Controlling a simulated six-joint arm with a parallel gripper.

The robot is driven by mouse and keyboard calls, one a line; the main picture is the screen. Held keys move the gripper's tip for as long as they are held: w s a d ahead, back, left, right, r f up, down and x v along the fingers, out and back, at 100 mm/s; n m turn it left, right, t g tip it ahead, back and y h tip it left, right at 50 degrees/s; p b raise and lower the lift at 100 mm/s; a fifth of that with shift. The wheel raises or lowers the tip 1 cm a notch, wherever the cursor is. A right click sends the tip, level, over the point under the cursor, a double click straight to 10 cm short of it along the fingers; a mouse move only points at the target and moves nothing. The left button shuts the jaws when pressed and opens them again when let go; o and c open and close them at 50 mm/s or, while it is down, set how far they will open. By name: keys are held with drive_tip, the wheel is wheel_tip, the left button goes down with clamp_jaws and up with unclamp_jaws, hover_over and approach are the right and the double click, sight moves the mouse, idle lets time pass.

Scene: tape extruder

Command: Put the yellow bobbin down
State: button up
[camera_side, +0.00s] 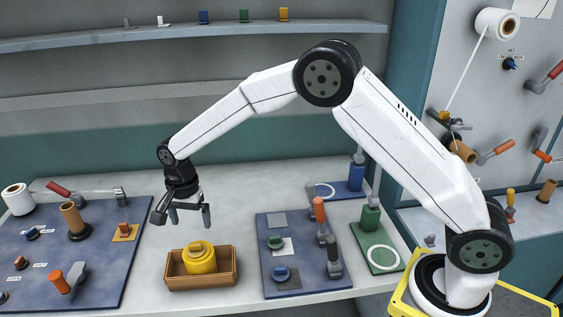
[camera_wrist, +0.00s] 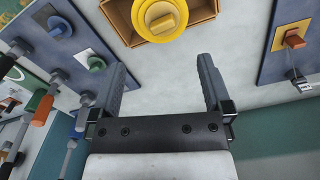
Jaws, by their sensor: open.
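The yellow bobbin (camera_side: 199,258) sits in a brown open-topped wooden box (camera_side: 228,284) on the white bench. In the wrist view the yellow bobbin (camera_wrist: 160,18) shows at the top edge, partly cut off, inside the box (camera_wrist: 121,29). My gripper (camera_side: 183,221) hangs above and a little behind the box in the side view, apart from the bobbin. In the wrist view my gripper (camera_wrist: 163,75) has its two fingers spread, with nothing between them but bare bench.
A blue board (camera_side: 85,235) with an orange roll and handles lies left of the box. Another blue board (camera_side: 305,262) with green and blue knobs lies to its right. A green plate (camera_side: 380,240) is further right. Bare bench (camera_side: 228,205) lies behind the box.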

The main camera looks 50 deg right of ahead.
drive_tip(key=shift+s+d+r, duration=0.2)
drive_tip(key=shift+d, duration=0.05)
drive_tip(key=s+d+r+n+t, duration=0.1)
drive_tip(key=s+d+n, duration=0.5)
drive_tip(key=s, duration=0.5)
drive_tip(key=s+d+r+n+t, duration=0.1)
drive_tip(key=s+d+n, duration=0.5)
drive_tip(key=s, duration=0.6)
drive_tip(key=shift+s+d+r+t, duration=0.25)
drive_tip(key=shift+d+t, duration=0.05)
drive_tip(key=shift+d, duration=0.1)
